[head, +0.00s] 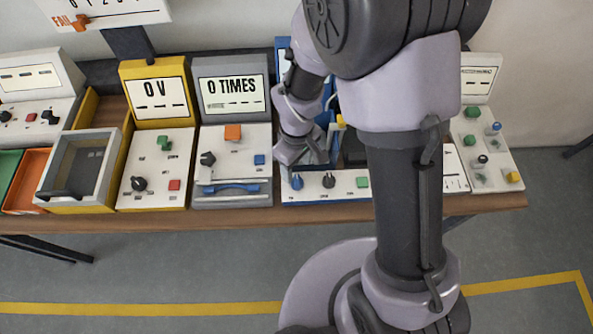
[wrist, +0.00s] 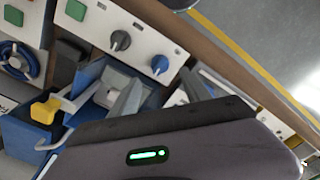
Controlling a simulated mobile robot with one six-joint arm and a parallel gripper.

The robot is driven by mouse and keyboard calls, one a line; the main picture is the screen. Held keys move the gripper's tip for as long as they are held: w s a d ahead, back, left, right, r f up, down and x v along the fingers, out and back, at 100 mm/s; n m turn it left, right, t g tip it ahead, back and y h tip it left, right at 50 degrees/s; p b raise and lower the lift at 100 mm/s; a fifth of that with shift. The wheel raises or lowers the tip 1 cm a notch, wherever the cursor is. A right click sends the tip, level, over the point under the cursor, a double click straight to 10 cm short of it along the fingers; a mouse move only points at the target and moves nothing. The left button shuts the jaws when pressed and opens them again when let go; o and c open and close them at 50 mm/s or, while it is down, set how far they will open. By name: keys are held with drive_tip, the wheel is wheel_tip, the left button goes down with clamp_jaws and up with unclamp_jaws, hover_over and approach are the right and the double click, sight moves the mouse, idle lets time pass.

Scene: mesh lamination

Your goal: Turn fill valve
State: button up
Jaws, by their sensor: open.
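The blue station's white front panel (head: 345,187) carries a blue knob (head: 297,181), a dark knob (head: 328,181) and a green button (head: 362,182). In the wrist view the blue knob (wrist: 160,65) and dark knob (wrist: 120,40) show near my fingers. A yellow handle (wrist: 45,110) sits on a blue body, and a blue handwheel (wrist: 15,60) is at the left edge. I cannot read which is the fill valve. My gripper (head: 296,158) points down just behind the panel's left end. In the wrist view my gripper (wrist: 162,92) is open, with no object visibly held.
A yellow voltage station (head: 157,165) and a grey counter station (head: 230,193) stand to the left on the wooden bench (head: 120,222). Another control panel (head: 486,150) stands at the right. My arm hides much of the blue station. The floor in front is clear.

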sight(297, 179)
wheel_tip(297, 179, down, 8)
drive_tip(key=shift+b, duration=0.8)
drive_tip(key=shift+c, duration=0.3)
clamp_jaws()
